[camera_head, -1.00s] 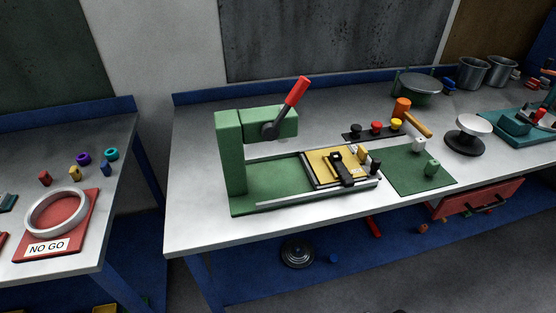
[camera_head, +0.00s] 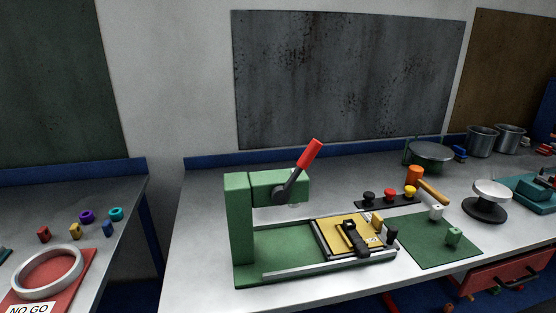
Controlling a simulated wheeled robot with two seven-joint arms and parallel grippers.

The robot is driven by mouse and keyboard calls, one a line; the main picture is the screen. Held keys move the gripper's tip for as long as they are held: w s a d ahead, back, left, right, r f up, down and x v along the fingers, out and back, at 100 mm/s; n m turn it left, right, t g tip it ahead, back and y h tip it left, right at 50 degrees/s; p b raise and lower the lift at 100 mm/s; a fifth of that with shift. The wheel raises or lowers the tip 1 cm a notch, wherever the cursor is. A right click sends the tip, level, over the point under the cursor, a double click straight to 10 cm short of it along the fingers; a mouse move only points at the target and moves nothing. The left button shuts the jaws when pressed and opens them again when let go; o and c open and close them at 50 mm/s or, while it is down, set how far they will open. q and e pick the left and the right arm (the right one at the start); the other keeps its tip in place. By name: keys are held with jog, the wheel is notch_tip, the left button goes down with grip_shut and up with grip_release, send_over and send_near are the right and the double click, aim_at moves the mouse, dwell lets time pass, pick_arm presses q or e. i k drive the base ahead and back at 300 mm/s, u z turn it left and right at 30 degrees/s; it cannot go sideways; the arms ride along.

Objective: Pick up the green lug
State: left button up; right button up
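Nothing touches the green lug. Neither of my grippers shows in the head view.
The press has a red-handled lever (camera_head: 311,153) and a yellow plate (camera_head: 340,235) with a black clamp. An orange-headed mallet (camera_head: 414,175), knobs on a black strip (camera_head: 388,202) and a white-topped stand (camera_head: 491,193) lie behind and right. A red drawer (camera_head: 500,275) hangs below.

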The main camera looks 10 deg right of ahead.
aim_at(453, 236)
jog(key=z, duration=1.5)
